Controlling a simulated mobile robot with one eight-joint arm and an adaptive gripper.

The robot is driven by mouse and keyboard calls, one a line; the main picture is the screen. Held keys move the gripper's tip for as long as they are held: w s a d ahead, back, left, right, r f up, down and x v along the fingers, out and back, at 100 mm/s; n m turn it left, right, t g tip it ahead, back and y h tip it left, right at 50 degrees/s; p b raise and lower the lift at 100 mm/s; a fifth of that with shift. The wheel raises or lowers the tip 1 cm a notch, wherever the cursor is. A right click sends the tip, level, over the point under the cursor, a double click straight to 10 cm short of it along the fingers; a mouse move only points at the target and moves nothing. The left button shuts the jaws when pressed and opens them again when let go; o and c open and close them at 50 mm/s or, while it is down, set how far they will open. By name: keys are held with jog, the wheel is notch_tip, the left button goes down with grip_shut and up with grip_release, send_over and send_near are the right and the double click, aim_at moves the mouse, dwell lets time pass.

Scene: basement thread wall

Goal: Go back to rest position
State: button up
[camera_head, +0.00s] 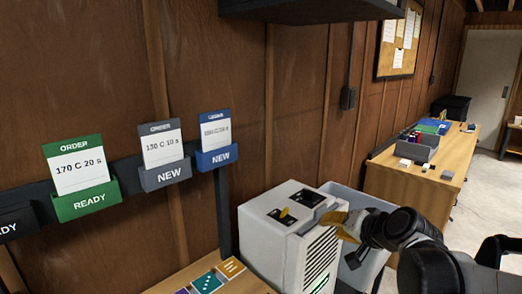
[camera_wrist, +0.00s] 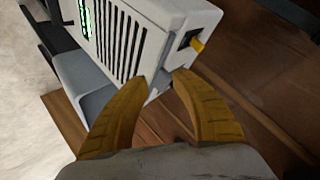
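My gripper (camera_head: 342,222) is at the right of the white machine in the head view, close to its top right edge. In the wrist view my gripper (camera_wrist: 160,78) shows two yellow fingers spread apart with nothing between them. The white machine (camera_head: 275,250) has a vented side, a green display and a small yellow lever on top. It also shows in the wrist view (camera_wrist: 165,25), beyond the fingertips. I cannot tell whether a finger touches it.
A grey bin (camera_head: 365,200) stands behind the machine. Order cards in green (camera_head: 85,205), grey (camera_head: 165,175) and blue (camera_head: 218,158) holders hang on a wall rail. A wooden desk (camera_head: 400,183) with a grey box (camera_head: 415,150) stands further back. Open floor (camera_head: 480,200) lies at the right.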

jog(key=s+f+n+g+h, duration=0.1)
jog(key=s+f+n+g, duration=0.1)
jog(key=s, duration=0.9)
jog(key=s+f+n+g+h, duration=0.1)
jog(key=s+f+n+h, duration=0.1)
jog(key=s, duration=1)
jog(key=shift+d+f+n+g+h, duration=0.15)
jog(key=shift+f+n+g+h, duration=0.2)
jog(key=shift+f+n, duration=0.3)
